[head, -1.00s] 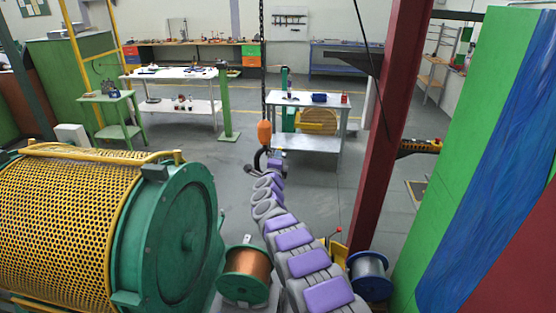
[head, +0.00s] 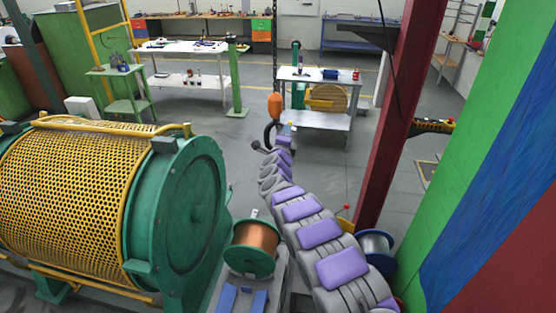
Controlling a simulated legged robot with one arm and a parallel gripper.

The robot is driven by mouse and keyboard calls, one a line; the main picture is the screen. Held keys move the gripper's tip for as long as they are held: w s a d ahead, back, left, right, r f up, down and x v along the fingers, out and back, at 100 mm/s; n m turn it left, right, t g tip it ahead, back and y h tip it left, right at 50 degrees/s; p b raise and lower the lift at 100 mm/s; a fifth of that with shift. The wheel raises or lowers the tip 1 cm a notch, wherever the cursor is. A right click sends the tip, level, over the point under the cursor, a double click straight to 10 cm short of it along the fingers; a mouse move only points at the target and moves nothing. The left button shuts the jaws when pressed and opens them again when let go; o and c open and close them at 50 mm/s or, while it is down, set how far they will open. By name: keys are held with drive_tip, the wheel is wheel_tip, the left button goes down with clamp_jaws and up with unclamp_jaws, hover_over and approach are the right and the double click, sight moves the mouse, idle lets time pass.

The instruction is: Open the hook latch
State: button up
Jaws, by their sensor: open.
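A dark curved hook (head: 268,134) hangs under an orange block (head: 274,106) on a chain in the middle of the head view. Its latch is too small to make out. My arm, grey with purple pads, reaches away from me toward it. My gripper (head: 286,130) is open at the far end of the arm, close beside the hook on its right. The fingers are small and partly hidden by the arm, so I cannot tell if they touch the hook or latch.
A green drum machine with a yellow perforated guard (head: 70,190) fills the left. A copper spool (head: 255,240) stands beside my arm. A red column (head: 395,130) and a green-blue panel (head: 480,170) are on the right. A metal table (head: 315,118) stands behind the hook. Open floor lies left of the hook.

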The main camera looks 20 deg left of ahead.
drive_tip(key=b+v, duration=0.2)
drive_tip(key=v, duration=1.3)
drive_tip(key=shift+a+f, duration=0.2)
drive_tip(key=shift+a, duration=0.1)
drive_tip(key=shift+s, duration=0.15)
drive_tip(key=w+d+r+n+g+h+b, duration=0.1)
drive_tip(key=w+d+n+g+h+b, duration=0.2)
drive_tip(key=d, duration=1)
drive_tip(key=s+d+f+n+g+b, duration=0.15)
drive_tip(key=s+d, duration=0.25)
drive_tip(key=d, duration=0.4)
drive_tip(key=s+d+f+n+g+b, duration=0.1)
drive_tip(key=s+d+n+g+b, duration=0.2)
drive_tip(key=d, duration=0.5)
drive_tip(key=s+d+f+n+g+b, duration=0.1)
drive_tip(key=s+d+f+n+g, duration=0.2)
drive_tip(key=s, duration=1.2)
drive_tip(key=s+d+f+n+g+h+b, duration=0.1)
drive_tip(key=s+d, duration=0.6)
drive_tip(key=s, duration=0.8)
drive_tip(key=s+d+f+n+g+b, duration=0.3)
drive_tip(key=s+d+f+n+g, duration=0.2)
drive_tip(key=s, duration=1)
wheel_tip(320, 180, down, 3)
drive_tip(key=d+g, duration=0.1)
drive_tip(key=g, duration=0.1)
drive_tip(key=shift+r+g, duration=0.15)
drive_tip(key=shift+g, duration=0.2)
